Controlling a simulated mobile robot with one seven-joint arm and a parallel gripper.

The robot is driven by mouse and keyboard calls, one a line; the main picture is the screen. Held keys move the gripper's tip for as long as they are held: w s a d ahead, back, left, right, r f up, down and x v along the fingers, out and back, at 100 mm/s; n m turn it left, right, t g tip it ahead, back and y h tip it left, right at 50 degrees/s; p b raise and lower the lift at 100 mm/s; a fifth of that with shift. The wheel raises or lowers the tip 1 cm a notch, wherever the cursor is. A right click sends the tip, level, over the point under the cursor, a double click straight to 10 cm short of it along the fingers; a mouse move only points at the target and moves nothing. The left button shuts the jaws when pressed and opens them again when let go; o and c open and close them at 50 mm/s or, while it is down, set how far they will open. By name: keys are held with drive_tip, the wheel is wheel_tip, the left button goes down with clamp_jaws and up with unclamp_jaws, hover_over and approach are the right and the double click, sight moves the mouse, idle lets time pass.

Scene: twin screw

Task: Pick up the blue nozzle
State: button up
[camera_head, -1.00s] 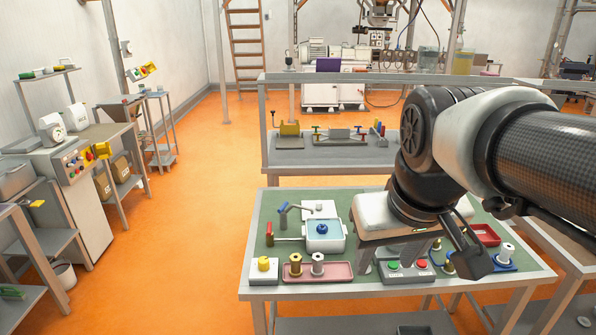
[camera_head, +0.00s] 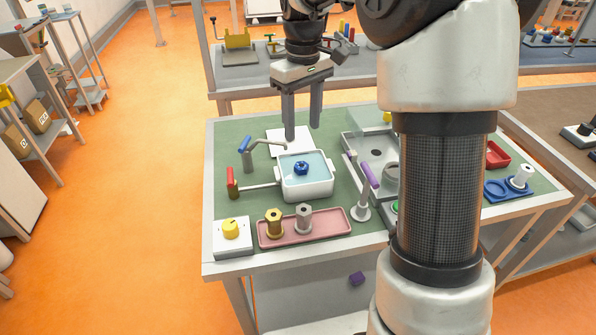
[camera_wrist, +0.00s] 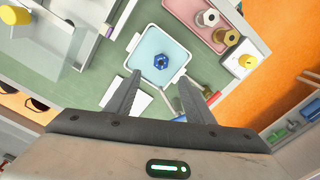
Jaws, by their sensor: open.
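The blue nozzle (camera_head: 301,168) lies in a white square basin (camera_head: 306,193) with a pale blue inside, on the green-topped table. In the wrist view the blue nozzle (camera_wrist: 161,62) sits near the middle of the basin (camera_wrist: 180,75), beyond my fingertips. My gripper (camera_head: 302,132) is open and empty, pointing down above the table, behind the basin in the head view. In the wrist view its two fingers (camera_wrist: 160,86) are spread wide, with the nozzle in line with the gap between them. Nothing hides the nozzle.
A blue-handled tap (camera_head: 248,150) and a red-handled lever (camera_head: 232,183) stand left of the basin. A purple-handled lever (camera_head: 368,180) stands right of it. A pink tray (camera_head: 330,228) with a brass and a grey nozzle lies in front. A yellow knob box (camera_head: 231,233) is beside it.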

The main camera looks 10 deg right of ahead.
sight(302, 166)
wheel_tip(302, 166, down, 9)
drive_tip(key=shift+r+b, duration=0.1)
drive_tip(key=shift+b, duration=0.45)
drive_tip(key=shift+s+f+b, duration=0.1)
drive_tip(key=shift+f+b, duration=0.3)
drive_tip(key=shift+f, duration=2.25)
clamp_jaws()
